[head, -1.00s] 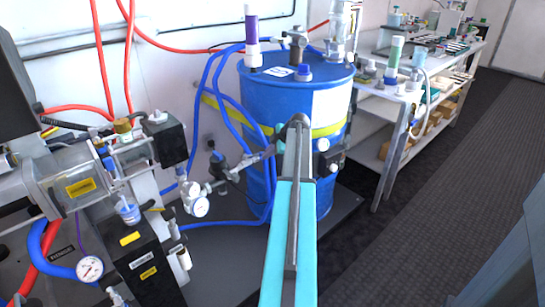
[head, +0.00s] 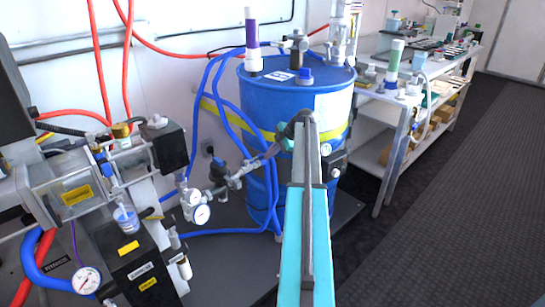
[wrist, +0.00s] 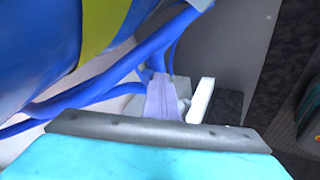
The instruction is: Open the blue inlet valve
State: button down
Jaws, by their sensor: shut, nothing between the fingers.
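A small valve with a dark blue handle (head: 217,164) sits on the grey pipe fitting left of the blue drum (head: 330,100) in the head view. I take it for the inlet valve; its handle is upright. My gripper (head: 268,152) is at the end of my turquoise arm, in front of the drum. It points left and down toward the valve's pipe, with its tip a little right of the handle. It is shut and empty. I cannot tell whether it touches the pipe. In the wrist view, blue hoses (wrist: 110,80) cross the picture and the valve handle cannot be made out.
Two round gauges (head: 201,215) hang below the valve. A pump unit with a clear-walled block (head: 75,185) stands at the left. Blue hoses run between valve and drum. A shelf bench (head: 400,130) stands to the right, with clear dark floor (head: 430,220) before it.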

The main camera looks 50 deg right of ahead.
jog(key=shift+w, duration=0.45)
jog(key=shift+w+a, duration=0.1)
jog(key=s+f+v, duration=0.2)
jog(key=v, duration=1)
jog(key=shift+s+d+r, duration=0.25)
jog(key=shift+s+d, duration=0.05)
jog(key=shift+d, duration=0.1)
jog(key=shift+s, duration=0.1)
dwell(0.4)
